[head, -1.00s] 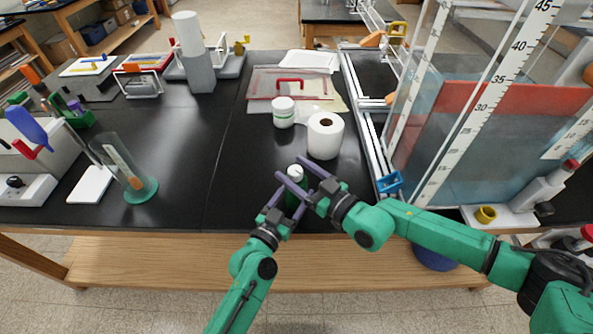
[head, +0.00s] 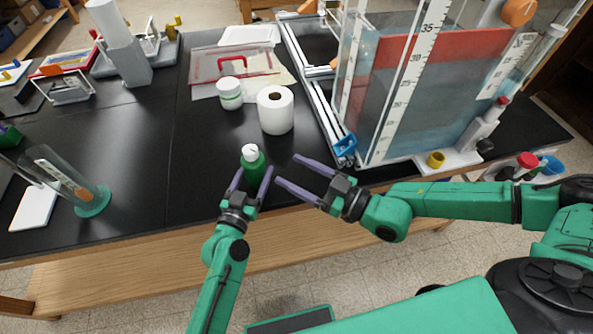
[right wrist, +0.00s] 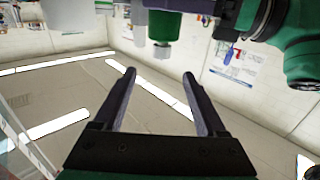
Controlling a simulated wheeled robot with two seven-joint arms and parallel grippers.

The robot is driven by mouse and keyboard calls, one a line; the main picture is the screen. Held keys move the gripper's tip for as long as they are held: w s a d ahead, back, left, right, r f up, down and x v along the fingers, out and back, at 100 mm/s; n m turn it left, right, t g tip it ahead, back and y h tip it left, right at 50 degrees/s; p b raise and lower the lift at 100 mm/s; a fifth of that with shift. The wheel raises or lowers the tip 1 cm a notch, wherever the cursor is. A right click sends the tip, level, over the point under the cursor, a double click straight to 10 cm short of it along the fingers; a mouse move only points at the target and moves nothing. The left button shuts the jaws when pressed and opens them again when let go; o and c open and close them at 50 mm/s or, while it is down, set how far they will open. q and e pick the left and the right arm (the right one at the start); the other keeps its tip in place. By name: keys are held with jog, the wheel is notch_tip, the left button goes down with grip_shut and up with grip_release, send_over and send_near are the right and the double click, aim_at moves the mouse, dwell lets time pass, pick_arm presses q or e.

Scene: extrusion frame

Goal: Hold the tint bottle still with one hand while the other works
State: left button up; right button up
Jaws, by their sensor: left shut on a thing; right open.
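The tint bottle (head: 253,163) is a small green bottle with a white cap, upright near the front edge of the black bench. My left gripper (head: 252,180) is shut on its body, one finger on each side, and hides its lower part. My right gripper (head: 287,170) is open and empty to the right of the bottle, its fingers pointing left towards it without touching. In the right wrist view, the bottle (right wrist: 164,25) appears upside down at the top, beyond the open right fingers (right wrist: 158,74).
A white paper roll (head: 275,112) and a white jar with a green band (head: 229,94) stand behind the bottle. A tall clear tank (head: 440,95) and metal rails (head: 306,88) are at the right. Bench between is clear.

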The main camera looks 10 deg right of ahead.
aim_at(244, 148)
jog(key=w+a+r+n+t+h, duration=0.15)
jog(key=w+n, duration=0.35)
jog(key=n, duration=0.6)
jog(key=w+a+r+n+h, duration=0.1)
jog(key=w+a+n, duration=0.25)
jog(key=n, duration=0.75)
jog(key=s+d+f+n+g+y, duration=0.25)
jog(key=s+n, duration=0.35)
jog(key=n, duration=0.8)
jog(key=shift+t, duration=0.4)
jog(key=x, duration=1.2)
jog(key=shift+s, duration=0.15)
grip_shut()
